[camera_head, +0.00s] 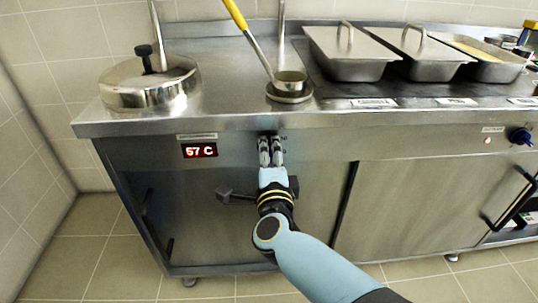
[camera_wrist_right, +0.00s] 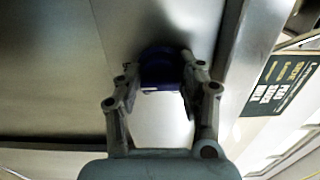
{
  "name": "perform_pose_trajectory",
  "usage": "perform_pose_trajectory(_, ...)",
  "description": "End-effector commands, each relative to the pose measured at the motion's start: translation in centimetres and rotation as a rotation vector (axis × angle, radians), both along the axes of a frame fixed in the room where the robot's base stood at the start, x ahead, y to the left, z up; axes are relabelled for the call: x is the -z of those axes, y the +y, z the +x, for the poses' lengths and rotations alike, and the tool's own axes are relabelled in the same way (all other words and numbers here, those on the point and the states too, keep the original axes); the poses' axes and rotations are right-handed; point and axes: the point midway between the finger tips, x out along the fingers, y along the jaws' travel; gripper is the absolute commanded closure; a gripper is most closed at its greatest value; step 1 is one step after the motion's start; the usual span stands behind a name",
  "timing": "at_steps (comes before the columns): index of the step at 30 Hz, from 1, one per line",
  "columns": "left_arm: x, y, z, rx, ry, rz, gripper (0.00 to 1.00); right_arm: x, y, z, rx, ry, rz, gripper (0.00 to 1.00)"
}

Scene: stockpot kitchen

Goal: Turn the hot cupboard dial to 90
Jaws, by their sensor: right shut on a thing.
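My right gripper (camera_head: 270,140) reaches the front panel just right of the display, below the worktop edge. In the right wrist view, a dark blue dial (camera_wrist_right: 160,70) sits between the fingertips of my right gripper (camera_wrist_right: 165,78), which is shut on it. In the head view the dial is hidden behind the fingers. My left gripper is not in view.
On top stand a lidded stockpot (camera_head: 148,85), a ladle (camera_head: 256,50) over a small dish, and steel pans with lids (camera_head: 350,55). The floor (camera_head: 120,265) in front is clear.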

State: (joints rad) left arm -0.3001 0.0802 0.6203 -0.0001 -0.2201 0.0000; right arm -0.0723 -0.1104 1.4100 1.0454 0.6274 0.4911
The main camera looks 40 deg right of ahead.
Motion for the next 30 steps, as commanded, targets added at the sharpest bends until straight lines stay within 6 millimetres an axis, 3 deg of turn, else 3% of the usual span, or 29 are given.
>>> perform_pose_trajectory(15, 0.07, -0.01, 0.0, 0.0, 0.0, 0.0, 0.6, 0.15, 0.04, -0.09, 0.0, -0.007, 0.019, 0.94)
perform_pose_trajectory(16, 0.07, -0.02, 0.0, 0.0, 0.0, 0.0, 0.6, 0.16, 0.04, -0.09, 0.0, -0.007, 0.019, 0.59)
perform_pose_trajectory(20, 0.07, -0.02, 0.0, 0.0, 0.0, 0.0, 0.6, 0.12, 0.03, -0.07, 0.0, -0.007, 0.018, 0.42)
perform_pose_trajectory(30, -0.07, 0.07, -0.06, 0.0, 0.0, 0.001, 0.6, -0.03, 0.0, -0.01, 0.0, 0.003, -0.004, 0.41)
